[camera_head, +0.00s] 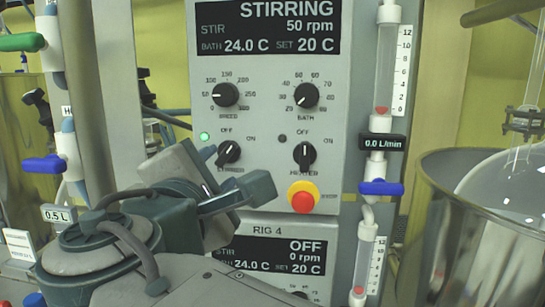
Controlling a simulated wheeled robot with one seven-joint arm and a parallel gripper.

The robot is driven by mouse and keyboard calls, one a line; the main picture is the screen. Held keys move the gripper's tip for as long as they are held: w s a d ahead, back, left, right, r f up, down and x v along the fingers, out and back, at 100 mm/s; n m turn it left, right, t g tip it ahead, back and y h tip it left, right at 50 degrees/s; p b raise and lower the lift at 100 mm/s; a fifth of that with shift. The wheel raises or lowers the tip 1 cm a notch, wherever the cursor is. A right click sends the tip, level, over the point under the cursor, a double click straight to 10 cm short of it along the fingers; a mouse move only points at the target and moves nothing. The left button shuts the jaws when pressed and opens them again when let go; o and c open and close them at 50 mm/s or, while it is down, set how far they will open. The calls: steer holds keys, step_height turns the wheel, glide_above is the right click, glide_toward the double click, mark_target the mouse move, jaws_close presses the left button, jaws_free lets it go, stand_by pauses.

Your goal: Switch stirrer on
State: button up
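The upper panel's display (267,27) reads STIRRING, 50 rpm, bath 24.0 C, set 20 C. The black stirrer knob (229,153) is at the panel's lower left, between OFF above and ON at upper right. Its pointer leans to the upper right, towards ON. The green lamp (205,136) beside it is lit. My gripper (236,185) is just below and in front of the knob, covering part of the STIRRER label. I see no clear contact with the knob. The fingers are seen at an angle, and their opening cannot be made out.
The heater knob (304,154) and a red stop button (302,197) are right of the stirrer knob. Speed (225,94) and bath (306,95) knobs are above. A lower panel's display (268,254) reads OFF. A metal vessel (440,230) and glassware stand at right.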

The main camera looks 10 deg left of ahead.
mark_target(226, 154)
steer(key=s, duration=0.3)
steer(key=shift+s+d, duration=0.2)
steer(key=shift+s, duration=0.15)
steer(key=shift+r+n+p, duration=0.15)
steer(key=shift+n+p, duration=0.15)
steer(key=shift+p, duration=0.65)
steer(key=shift+s+a+f+n+p, duration=0.25)
steer(key=shift+a+n+p, duration=0.2)
steer(key=shift+n+p, duration=0.9)
steer(key=shift+s+a+f+n+p, duration=0.2)
steer(key=shift+a+n+p, duration=0.35)
steer(key=shift+p, duration=1.4)
steer(key=w, duration=0.9)
steer(key=w+a, duration=0.1)
steer(key=w, duration=0.3)
steer(key=shift+w, duration=0.35)
